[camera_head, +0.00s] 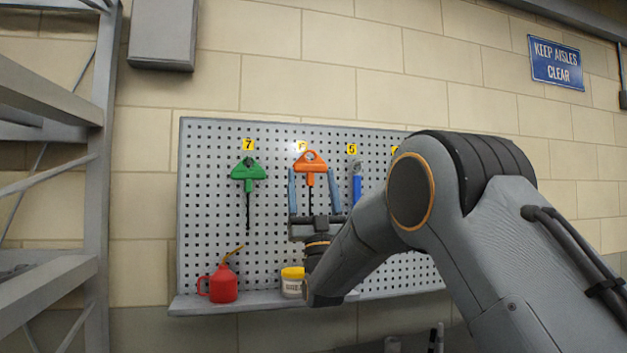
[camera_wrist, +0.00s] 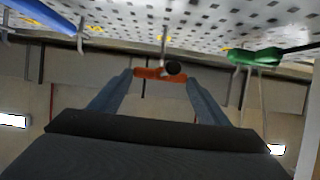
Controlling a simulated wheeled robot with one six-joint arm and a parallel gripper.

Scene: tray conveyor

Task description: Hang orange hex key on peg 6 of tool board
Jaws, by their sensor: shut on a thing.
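The orange hex key (camera_head: 311,162) is upright in the head view, its holed handle at the top and its dark shaft pointing down. My gripper (camera_head: 311,178) is shut on its handle, with one blue-grey finger on each side. In the wrist view the orange handle (camera_wrist: 148,73) sits between the fingertips, below the board face. The tool board (camera_head: 215,135) is grey and perforated. The yellow label of peg 6 (camera_head: 300,145) is partly hidden behind the handle. A thin peg (camera_wrist: 164,36) shows above the handle in the wrist view; I cannot tell whether it passes through the hole.
A green hex key (camera_head: 248,170) hangs at peg 7, left of my gripper. A blue-handled tool (camera_head: 357,188) hangs at peg 5, close on the right. A red oil can (camera_head: 222,288) and a yellow-lidded jar (camera_head: 292,284) stand on the shelf below. My arm hides the board's right part.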

